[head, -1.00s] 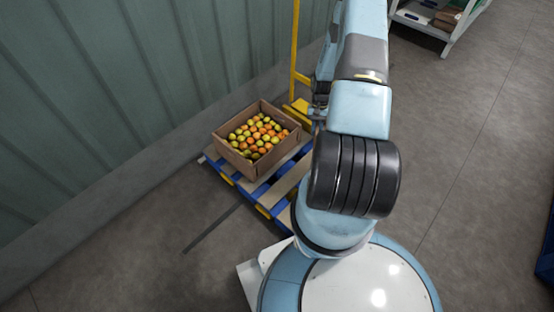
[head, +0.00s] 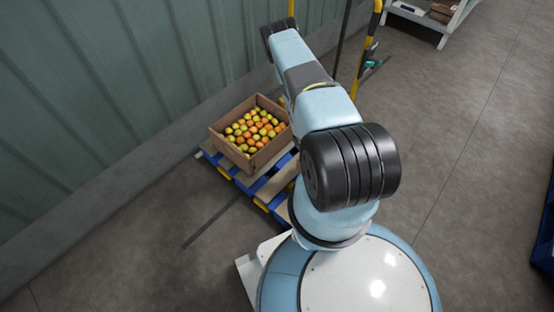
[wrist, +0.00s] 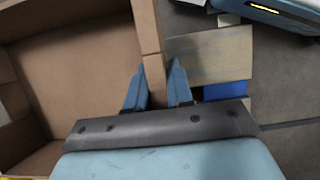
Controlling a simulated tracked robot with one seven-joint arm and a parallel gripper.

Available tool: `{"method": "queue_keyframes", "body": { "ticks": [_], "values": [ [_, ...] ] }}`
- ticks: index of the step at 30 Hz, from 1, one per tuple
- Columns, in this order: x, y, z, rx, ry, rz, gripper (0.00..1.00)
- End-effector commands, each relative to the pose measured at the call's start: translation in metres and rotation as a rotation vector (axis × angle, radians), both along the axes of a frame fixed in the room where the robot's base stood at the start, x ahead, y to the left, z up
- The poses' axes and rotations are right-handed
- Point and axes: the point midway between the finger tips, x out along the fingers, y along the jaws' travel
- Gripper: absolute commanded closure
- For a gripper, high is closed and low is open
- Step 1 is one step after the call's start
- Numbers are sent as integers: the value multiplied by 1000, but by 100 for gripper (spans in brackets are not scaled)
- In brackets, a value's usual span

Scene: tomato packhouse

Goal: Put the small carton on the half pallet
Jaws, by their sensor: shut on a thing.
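My gripper (wrist: 152,88) is shut on one wall of an open brown cardboard carton, the small carton (wrist: 152,40), with one blue finger on each side of the wall. The visible inside of this carton, left of the fingers in the wrist view, looks empty. In the head view my arm hides the gripper and this carton. The half pallet (head: 268,188), blue with pale boards, lies on the floor left of my base. A pale board of it (wrist: 208,58) shows beside the held carton in the wrist view; whether they touch cannot be told.
A larger-looking carton of tomatoes (head: 219,141) stands on the far left part of the pallet, near the green ribbed wall (head: 120,90). A yellow post (head: 367,50) stands behind my arm. A white shelf (head: 425,22) is at the back.

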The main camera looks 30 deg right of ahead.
Motion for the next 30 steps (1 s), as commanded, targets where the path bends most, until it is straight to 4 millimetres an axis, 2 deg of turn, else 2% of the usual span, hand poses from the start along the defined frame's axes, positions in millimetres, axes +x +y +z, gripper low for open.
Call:
{"method": "queue_keyframes", "body": {
  "ticks": [15,21,30],
  "values": [
    [61,71,-46,1,-1,3,100],
    [78,90,-77,1,-2,2,100],
    [89,102,-96,1,-1,1,100]
  ]
}}
